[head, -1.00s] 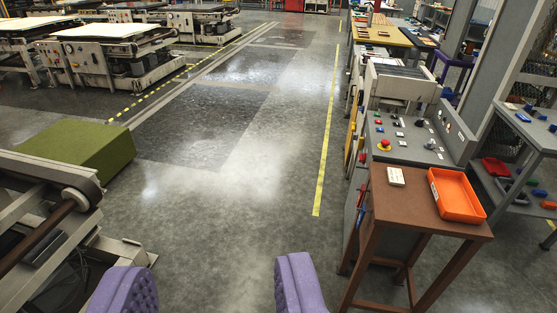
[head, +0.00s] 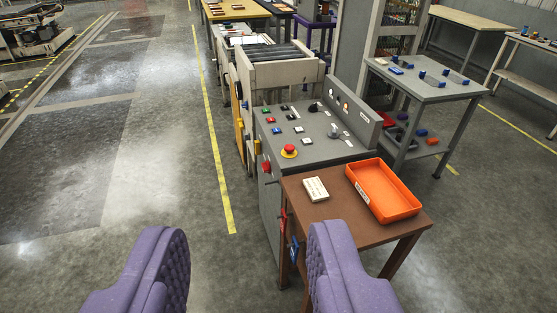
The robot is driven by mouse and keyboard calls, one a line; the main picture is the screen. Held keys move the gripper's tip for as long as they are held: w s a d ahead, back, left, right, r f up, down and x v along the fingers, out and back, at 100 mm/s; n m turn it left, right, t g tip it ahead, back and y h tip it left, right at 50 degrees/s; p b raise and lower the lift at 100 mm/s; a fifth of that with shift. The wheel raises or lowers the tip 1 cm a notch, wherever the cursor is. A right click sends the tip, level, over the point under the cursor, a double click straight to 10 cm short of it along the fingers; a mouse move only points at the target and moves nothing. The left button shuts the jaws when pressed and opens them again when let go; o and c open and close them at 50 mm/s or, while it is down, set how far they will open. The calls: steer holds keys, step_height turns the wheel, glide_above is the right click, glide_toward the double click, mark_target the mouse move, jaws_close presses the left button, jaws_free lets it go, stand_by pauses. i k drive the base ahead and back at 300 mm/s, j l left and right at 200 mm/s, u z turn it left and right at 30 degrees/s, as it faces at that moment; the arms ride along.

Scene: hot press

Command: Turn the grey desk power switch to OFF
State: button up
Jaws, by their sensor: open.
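My gripper (head: 245,265), with two purple padded fingers, is open and empty in the foreground, in front of and left of the desk, touching nothing.
A brown table (head: 345,228) with an orange tray (head: 385,192) and a pale labelled box (head: 315,189) stands against the desk's near side. A grey shelf table (head: 425,87) stands at the right. Open floor lies left of the yellow line (head: 212,130).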

mark_target(266, 166)
steer(key=i+j, duration=0.1)
steer(key=i+j+u, duration=0.15)
steer(key=i, duration=1.3)
steer(key=i+j+u, duration=0.15)
steer(key=i, duration=1.35)
